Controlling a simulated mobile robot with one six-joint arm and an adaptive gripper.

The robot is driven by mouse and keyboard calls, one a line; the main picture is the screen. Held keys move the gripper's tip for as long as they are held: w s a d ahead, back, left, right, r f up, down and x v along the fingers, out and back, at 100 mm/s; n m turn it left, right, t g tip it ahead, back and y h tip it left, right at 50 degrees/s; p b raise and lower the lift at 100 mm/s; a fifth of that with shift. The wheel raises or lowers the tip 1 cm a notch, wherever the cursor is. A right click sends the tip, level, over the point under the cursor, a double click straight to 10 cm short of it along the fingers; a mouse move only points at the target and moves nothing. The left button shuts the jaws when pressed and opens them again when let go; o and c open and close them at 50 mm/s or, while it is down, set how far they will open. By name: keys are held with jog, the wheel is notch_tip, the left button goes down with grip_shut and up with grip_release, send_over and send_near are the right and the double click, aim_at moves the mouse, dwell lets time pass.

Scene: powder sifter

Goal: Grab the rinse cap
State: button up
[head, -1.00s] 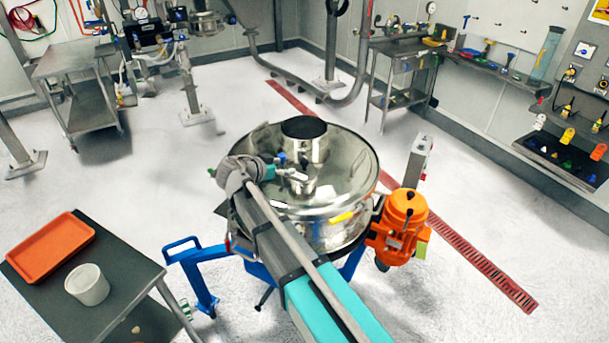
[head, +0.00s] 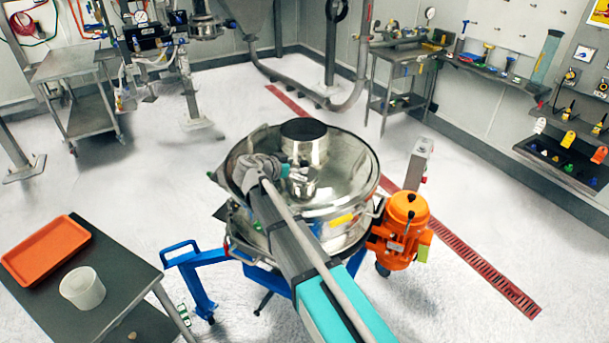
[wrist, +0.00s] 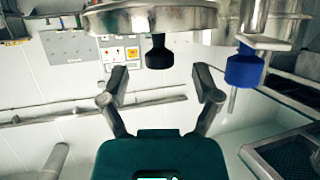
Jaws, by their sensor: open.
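My gripper (head: 297,172) is over the lid (head: 352,170) of the round steel sifter, close to a small steel cylinder (head: 303,188) on it. In the wrist view my gripper (wrist: 162,84) has its two fingers spread, with nothing between the tips. A black knob (wrist: 159,56) sits beyond and just above the gap, under a round steel part (wrist: 150,18). A blue knob (wrist: 243,68) with a thin rod is to the right, outside the fingers. I cannot tell for certain which part is the rinse cap.
An orange motor (head: 404,222) stands at the sifter's right. A wider steel collar (head: 305,135) rises behind my gripper. A dark table (head: 112,262) at lower left holds an orange tray (head: 45,250) and a white tub (head: 82,288). The floor beyond is mostly clear.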

aim_at(301, 165)
jog(key=shift+b+x, duration=0.6)
jog(key=shift+x, duration=1.3)
jog(key=shift+a, duration=0.1)
grip_shut()
